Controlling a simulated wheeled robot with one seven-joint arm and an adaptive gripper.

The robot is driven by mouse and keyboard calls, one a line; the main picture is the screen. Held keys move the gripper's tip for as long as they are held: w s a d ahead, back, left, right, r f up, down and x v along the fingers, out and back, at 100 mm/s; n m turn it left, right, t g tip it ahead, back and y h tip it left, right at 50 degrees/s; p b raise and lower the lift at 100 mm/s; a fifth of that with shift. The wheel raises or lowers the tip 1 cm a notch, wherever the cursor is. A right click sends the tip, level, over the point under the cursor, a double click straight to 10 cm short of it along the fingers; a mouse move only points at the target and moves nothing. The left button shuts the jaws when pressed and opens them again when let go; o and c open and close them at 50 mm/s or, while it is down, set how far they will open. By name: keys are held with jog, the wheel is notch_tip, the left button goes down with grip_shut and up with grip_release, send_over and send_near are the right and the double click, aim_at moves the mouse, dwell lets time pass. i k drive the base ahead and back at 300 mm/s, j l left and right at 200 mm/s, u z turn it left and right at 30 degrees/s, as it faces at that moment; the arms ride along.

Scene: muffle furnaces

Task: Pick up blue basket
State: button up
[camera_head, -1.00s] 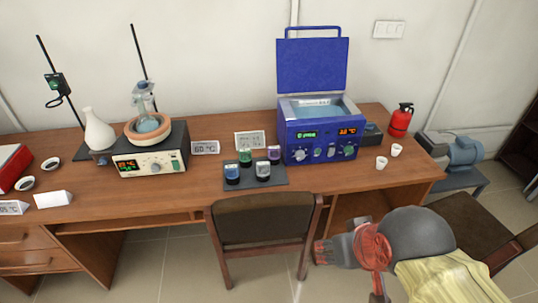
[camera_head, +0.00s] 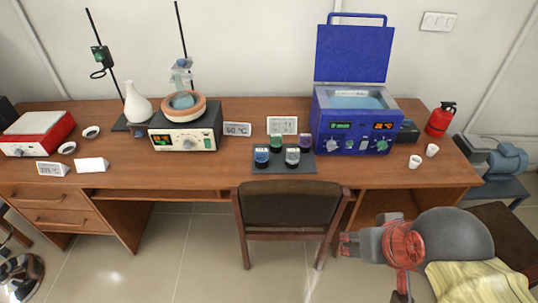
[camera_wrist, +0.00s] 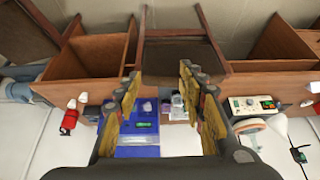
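I cannot make out a separate blue basket. A blue water bath (camera_head: 351,144) stands on the desk right of centre, its blue lid (camera_head: 354,54) raised and pale water (camera_head: 357,101) inside. It also shows, upside down, in the wrist view (camera_wrist: 138,139). My gripper (camera_wrist: 159,80) has its yellow-padded fingers spread apart, with nothing between them. In the head view my arm is at the lower right, in front of the desk and well away from the bath.
A brown chair (camera_head: 290,206) stands at the desk (camera_head: 185,180) front. Several small bottles stand on a dark mat (camera_head: 270,168) left of the bath. Two white cups (camera_head: 415,161) and a red extinguisher (camera_head: 440,119) are to its right. A heating device (camera_head: 187,139) is further left.

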aim_at(261, 159)
jog(key=i+j+u, duration=0.1)
jog(key=j, duration=0.35)
jog(key=i+j+u, duration=0.1)
jog(key=j, duration=0.3)
jog(key=i+j, duration=0.25)
jog(key=j, duration=0.15)
jog(key=i+j+u, duration=0.15)
jog(key=j, duration=0.3)
jog(key=i+j+u, duration=0.1)
jog(key=j, duration=0.3)
jog(key=i, duration=0.1)
